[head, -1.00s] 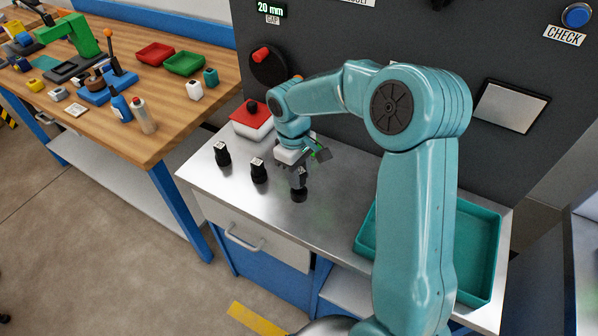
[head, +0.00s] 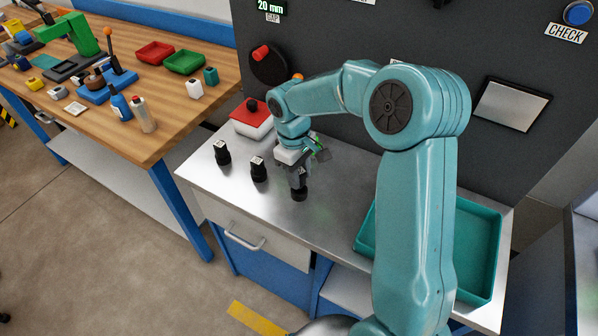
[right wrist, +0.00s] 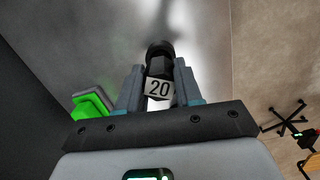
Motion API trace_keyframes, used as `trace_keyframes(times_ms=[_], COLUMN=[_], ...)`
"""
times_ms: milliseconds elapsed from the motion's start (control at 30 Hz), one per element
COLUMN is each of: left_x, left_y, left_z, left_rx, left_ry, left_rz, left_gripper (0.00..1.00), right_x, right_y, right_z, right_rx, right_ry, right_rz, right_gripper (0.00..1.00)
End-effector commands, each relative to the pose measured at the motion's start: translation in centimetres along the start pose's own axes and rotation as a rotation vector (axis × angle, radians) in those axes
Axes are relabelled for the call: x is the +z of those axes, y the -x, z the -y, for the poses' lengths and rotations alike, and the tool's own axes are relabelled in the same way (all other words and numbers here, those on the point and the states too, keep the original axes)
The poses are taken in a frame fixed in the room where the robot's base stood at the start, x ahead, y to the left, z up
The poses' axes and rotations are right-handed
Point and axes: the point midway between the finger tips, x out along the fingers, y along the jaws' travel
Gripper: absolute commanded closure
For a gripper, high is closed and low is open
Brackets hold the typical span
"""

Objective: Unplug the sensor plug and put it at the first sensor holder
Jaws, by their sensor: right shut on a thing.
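My right gripper (head: 298,178) is low over the steel bench top and shut on a black piece with a white "20" label (right wrist: 159,88). The fingers are on either side of it in the right wrist view. In the head view its black foot (head: 299,195) shows below the fingers, at the bench surface; I cannot tell whether it touches. Two similar black pieces, one at the left (head: 221,153) and one in the middle (head: 258,169), stand upright in a row with it. I cannot make out a sensor plug or a sensor holder for certain. My left gripper is not in view.
A red-topped white box (head: 252,120) stands behind the row. A teal tray (head: 480,262) is at the right, partly behind my arm. A dark panel (head: 340,40) with a red-handled dial rises behind. A wooden table (head: 170,118) with bins and tools is at the left.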

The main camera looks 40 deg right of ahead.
Motion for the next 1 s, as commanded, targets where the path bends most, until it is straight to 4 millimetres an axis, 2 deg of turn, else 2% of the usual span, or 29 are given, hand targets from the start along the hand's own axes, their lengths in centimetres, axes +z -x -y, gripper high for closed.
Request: trace_keyframes(times_ms=[867, 900, 1000], left_x=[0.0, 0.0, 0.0], left_y=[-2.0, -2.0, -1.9], left_z=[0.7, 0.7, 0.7], left_rx=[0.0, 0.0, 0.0], left_ry=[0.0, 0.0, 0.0], left_rz=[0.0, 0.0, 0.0], left_gripper=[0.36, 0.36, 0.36], right_x=[-0.3, -0.3, -0.3], right_y=[-2.8, -2.8, -2.7], right_z=[0.0, 0.0, 0.0], right_rx=[0.0, 0.0, 0.0], right_ry=[0.0, 0.0, 0.0], right_rz=[0.0, 0.0, 0.0], right_gripper=[1.0, 0.62, 0.35])
